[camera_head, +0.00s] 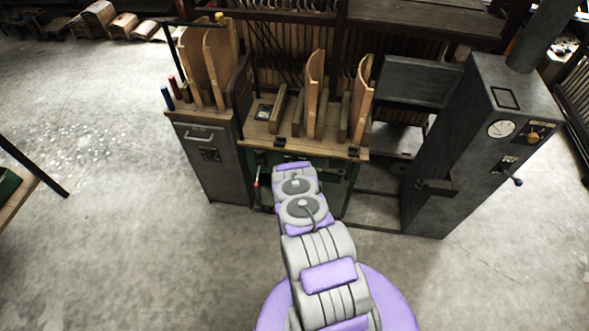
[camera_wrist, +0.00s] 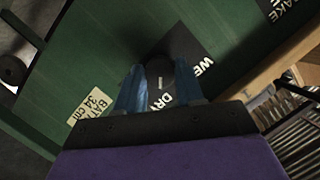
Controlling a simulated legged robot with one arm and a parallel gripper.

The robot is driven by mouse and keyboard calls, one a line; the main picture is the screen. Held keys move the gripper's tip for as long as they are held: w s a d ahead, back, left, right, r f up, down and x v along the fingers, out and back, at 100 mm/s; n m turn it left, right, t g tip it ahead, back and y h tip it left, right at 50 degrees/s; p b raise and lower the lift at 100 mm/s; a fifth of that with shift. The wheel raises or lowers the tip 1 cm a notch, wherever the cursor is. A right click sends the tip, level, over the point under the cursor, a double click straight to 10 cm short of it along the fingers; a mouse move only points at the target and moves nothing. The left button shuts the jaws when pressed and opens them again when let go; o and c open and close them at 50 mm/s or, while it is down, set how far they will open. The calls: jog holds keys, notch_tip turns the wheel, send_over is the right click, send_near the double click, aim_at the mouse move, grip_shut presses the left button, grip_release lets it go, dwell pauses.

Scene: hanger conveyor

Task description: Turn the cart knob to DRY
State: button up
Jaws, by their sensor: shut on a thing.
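The cart is the green cabinet with a wooden top (camera_head: 262,137) in the head view; its green panel (camera_wrist: 105,65) fills much of the wrist view. A dark round knob (camera_wrist: 160,76) with a short pale mark sits on this panel, on a black plate. White letters on the plate read "DR", partly hidden, and "WE", cut off. The pale mark points roughly toward the "DR" letters. My gripper (camera_wrist: 160,66) has its blue fingers shut on the knob, one on each side. In the head view my arm hides the knob and gripper.
A cream label (camera_wrist: 91,107) reads "24 cm". A black plate (camera_wrist: 283,10) lies at the upper right. Wooden boards (camera_head: 314,95) stand on the cart. A grey cabinet (camera_head: 212,155) stands left, a dark machine with a dial (camera_head: 450,165) right. The floor in front is clear.

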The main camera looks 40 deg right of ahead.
jog(key=o, duration=0.8)
jog(key=shift+f, duration=0.2)
jog(key=shift+o, duration=1.2)
jog(key=shift+r, duration=0.1)
jog(key=p+v, duration=0.3)
jog(key=v, duration=1.4)
jog(key=shift+s, duration=0.2)
jog(key=shift+a, duration=0.1)
jog(key=shift+w, duration=0.1)
